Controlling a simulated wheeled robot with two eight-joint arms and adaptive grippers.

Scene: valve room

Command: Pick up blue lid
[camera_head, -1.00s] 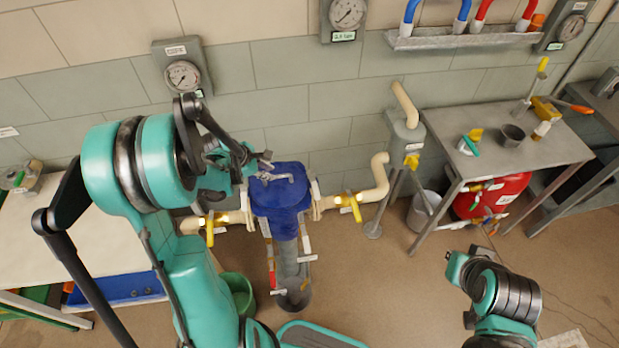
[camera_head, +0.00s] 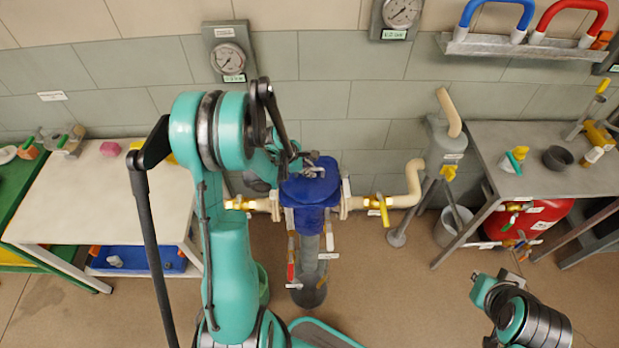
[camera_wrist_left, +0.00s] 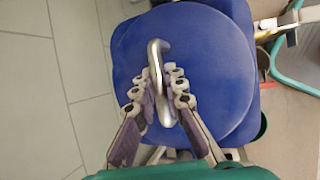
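The blue lid (camera_head: 310,188) sits on the upright vessel in the middle of the head view, with a silver handle on top. In the left wrist view the lid (camera_wrist_left: 225,75) is a large blue disc and its curved handle (camera_wrist_left: 156,60) stands upright in the picture. My left gripper (camera_head: 300,158) is at the handle, above the lid. In the wrist view its two fingers (camera_wrist_left: 162,88) are on either side of the handle, close to it. Whether both pads press on it cannot be told.
Yellow-handled valves (camera_head: 384,210) and cream pipes flank the vessel. A metal table (camera_head: 500,150) with small parts stands right, a red tank (camera_head: 535,215) beneath. A white-topped table (camera_head: 110,205) stands left. Gauges (camera_head: 227,58) hang on the wall. Floor is open at front right.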

